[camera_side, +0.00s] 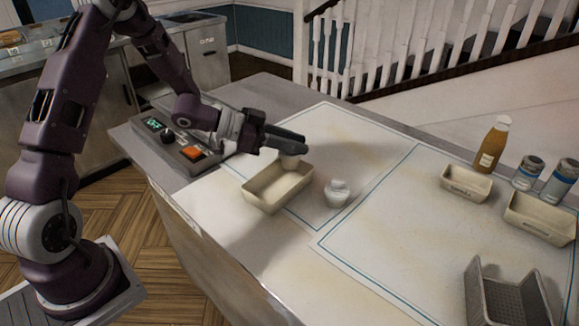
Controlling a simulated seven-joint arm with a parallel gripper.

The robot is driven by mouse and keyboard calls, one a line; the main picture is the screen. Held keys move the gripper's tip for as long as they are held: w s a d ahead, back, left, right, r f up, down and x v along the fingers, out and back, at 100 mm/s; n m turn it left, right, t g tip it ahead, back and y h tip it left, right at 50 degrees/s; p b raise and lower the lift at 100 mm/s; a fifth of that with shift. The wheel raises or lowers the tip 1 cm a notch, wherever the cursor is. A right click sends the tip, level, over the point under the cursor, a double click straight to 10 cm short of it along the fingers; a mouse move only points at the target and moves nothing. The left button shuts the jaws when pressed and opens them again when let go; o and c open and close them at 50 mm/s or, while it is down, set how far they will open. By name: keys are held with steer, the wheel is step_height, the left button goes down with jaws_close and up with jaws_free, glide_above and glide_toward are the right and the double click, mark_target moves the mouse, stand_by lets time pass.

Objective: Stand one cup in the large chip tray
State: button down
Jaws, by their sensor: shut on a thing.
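My gripper (298,142) is shut on a small pale cup (289,161), which shows just under the fingers. The cup is at the far end of a large cream tray (262,205), overlapping its far rim in the picture. I cannot tell whether its base touches the tray floor or hangs above it. The cup looks roughly upright, and its top is hidden by the fingers. The rest of the tray looks empty. More white cups (338,193), seemingly stacked, stand on the counter just right of the tray.
A control box with an orange button (194,152) sits left of the tray. At the right are two smaller cream trays (465,184) (540,219), a sauce bottle (493,145), two shakers (527,173) (560,181) and a grey perforated holder (507,298). The middle counter is clear.

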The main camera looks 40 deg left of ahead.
mark_target(294, 159)
step_height(294, 159, down, 5)
steer(key=shift+r, duration=0.2)
steer(key=shift+f, duration=0.1)
steer(key=c, duration=1.2)
jaws_free()
